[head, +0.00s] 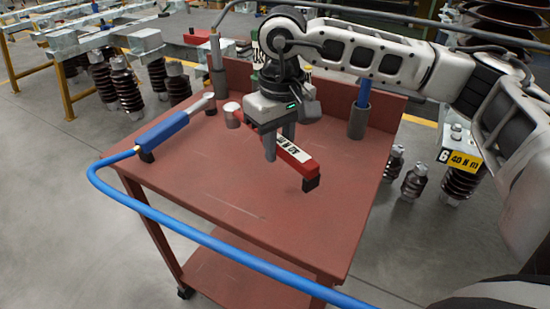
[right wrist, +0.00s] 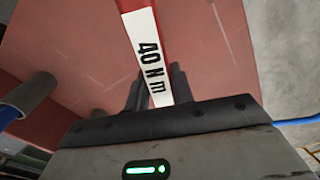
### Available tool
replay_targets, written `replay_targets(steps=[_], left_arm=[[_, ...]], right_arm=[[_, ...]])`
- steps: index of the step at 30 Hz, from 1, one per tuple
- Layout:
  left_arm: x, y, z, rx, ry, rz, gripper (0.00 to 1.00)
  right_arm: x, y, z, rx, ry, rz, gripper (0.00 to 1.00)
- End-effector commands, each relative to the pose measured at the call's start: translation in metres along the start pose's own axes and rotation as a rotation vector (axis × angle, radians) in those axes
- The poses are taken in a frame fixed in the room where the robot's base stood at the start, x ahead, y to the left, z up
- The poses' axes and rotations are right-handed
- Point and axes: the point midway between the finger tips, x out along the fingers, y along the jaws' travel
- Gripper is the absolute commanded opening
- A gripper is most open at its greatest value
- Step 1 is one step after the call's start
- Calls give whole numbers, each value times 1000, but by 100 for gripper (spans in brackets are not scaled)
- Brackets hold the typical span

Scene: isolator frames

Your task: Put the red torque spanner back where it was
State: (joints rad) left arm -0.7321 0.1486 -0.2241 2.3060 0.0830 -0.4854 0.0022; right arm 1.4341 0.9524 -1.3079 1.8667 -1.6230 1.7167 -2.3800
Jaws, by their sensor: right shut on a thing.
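The red torque spanner (head: 304,166) has a white label and a black end. It lies at a slant over the red cart top (head: 215,185). My right gripper (head: 279,147) points down, with its fingers on either side of the spanner, and is shut on it. In the right wrist view the spanner's label (right wrist: 150,58) reads "40 N m" and runs between the fingers. I cannot tell whether the spanner touches the cart top. My left gripper is not in view.
A blue-handled tool (head: 163,132) with a blue hose (head: 190,233) lies on the cart's left side. A grey holder (head: 358,122) with a blue rod stands at the back right. The cart's front is clear.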

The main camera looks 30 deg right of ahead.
Motion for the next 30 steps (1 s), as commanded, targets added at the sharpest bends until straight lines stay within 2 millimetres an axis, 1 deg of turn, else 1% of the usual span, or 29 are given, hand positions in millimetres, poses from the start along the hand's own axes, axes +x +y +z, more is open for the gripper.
replay_targets(steps=[5, 7, 11, 13, 20, 26, 27, 28, 29, 30], left_arm=[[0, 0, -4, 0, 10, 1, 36], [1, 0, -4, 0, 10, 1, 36], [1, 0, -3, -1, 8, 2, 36], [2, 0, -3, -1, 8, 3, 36], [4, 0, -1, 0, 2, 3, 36], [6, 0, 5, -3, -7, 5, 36], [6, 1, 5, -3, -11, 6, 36], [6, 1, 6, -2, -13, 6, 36], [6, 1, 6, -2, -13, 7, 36], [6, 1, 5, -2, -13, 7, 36]], right_arm=[[7, 0, -7, 0, 4, 0, 0], [14, -1, -12, 0, 3, 0, 0], [34, 0, -10, 1, 1, 1, 0], [41, 0, -10, 1, 3, 0, 0], [42, 0, -10, 2, 5, 0, 0], [45, 0, -10, 2, 5, 0, 0], [46, 0, -9, 2, 1, 1, 32], [46, 0, -9, 2, 1, 1, 40], [46, 0, -9, 2, 1, 1, 45], [46, 0, -9, 2, 1, 1, 45]])
